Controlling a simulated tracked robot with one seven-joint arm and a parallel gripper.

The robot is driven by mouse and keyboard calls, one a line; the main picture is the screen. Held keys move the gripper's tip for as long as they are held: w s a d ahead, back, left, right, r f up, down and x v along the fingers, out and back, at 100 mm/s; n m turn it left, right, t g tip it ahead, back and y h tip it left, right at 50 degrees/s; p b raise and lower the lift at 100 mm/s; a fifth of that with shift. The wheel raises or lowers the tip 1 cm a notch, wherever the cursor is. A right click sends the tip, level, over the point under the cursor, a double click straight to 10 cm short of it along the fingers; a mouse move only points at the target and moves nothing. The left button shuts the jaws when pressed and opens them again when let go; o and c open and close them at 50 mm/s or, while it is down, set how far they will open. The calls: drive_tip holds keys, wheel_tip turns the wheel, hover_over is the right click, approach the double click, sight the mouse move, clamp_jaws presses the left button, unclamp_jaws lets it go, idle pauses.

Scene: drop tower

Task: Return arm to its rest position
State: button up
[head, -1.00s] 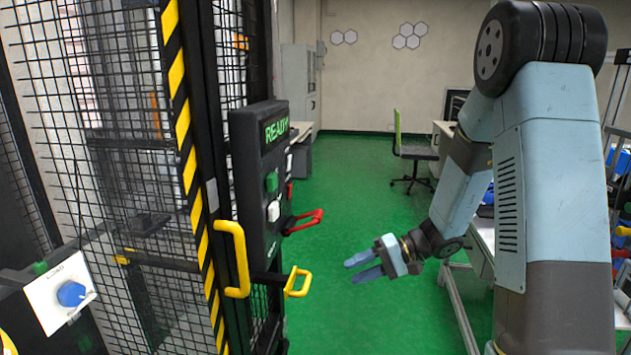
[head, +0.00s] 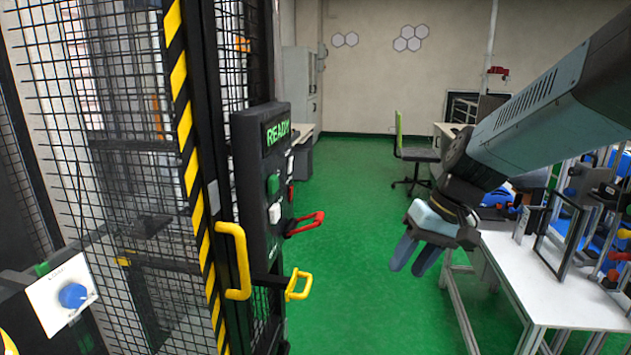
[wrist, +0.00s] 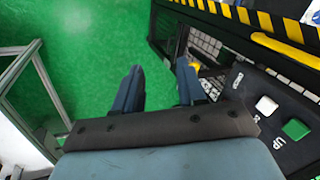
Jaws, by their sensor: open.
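My gripper (head: 415,255) hangs at the right of the head view, fingers pointing down, open and empty. It is above the green floor (head: 350,240), apart from the control panel and the drop tower. The wrist view shows its two blue-grey fingers (wrist: 158,90) spread, with only floor and part of the tower base behind them. My arm reaches in from the right edge of the head view, over the white table.
The drop tower's mesh cage (head: 100,130) stands at left with yellow handles (head: 233,260). Its control panel (head: 262,180) reads READY and has a red lever (head: 305,223). A white table (head: 540,290) with equipment stands at right. Open floor lies between.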

drive_tip(key=s+d+r+m+t+h, duration=0.1)
drive_tip(key=s+d+r+t+h, duration=0.3)
drive_tip(key=s+d+r+t, duration=0.1)
wheel_tip(320, 180, up, 2)
drive_tip(key=shift+s+d+r+h, duration=0.15)
drive_tip(key=shift+s+d+h, duration=0.15)
drive_tip(key=shift+s+d, duration=0.4)
